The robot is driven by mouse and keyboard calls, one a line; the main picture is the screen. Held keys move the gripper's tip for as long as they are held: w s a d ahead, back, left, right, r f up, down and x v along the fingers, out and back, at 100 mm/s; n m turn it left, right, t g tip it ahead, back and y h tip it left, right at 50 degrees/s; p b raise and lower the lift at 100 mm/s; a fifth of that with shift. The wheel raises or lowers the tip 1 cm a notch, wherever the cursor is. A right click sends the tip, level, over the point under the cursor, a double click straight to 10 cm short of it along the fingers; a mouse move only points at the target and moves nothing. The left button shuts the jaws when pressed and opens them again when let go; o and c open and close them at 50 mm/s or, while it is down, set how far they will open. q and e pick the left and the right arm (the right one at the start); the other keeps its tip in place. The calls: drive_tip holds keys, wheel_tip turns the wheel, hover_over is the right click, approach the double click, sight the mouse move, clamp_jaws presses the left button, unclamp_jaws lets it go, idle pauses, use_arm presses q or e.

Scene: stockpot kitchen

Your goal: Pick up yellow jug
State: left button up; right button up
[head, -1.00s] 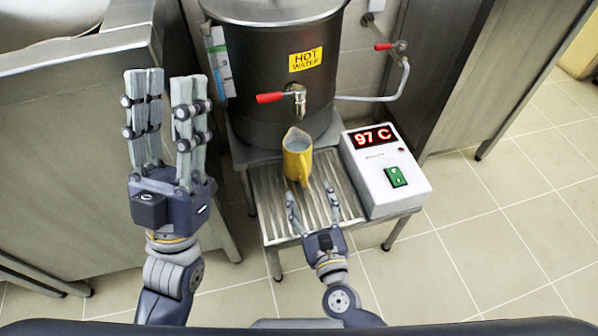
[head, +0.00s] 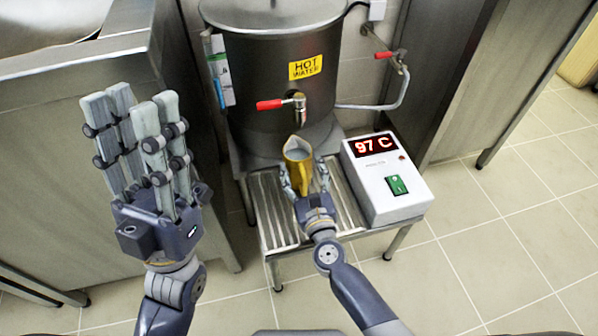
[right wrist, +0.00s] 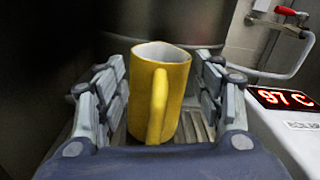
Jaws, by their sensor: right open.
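The yellow jug (head: 298,158) stands upright on the slatted metal stand, under the tap (head: 300,108) of the big hot water pot. A small gap shows between the fingers and the jug. Its inside is pale; I cannot tell what it holds. My left gripper (head: 136,125) is raised at the left, its fingers apart and empty.
The hot water pot (head: 268,75) with a red tap lever (head: 270,105) rises behind the jug. A white control box (head: 386,185) reading 97 C stands close on the right of the stand (head: 275,222). A steel counter (head: 60,130) is on the left.

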clamp_jaws()
idle(0.4)
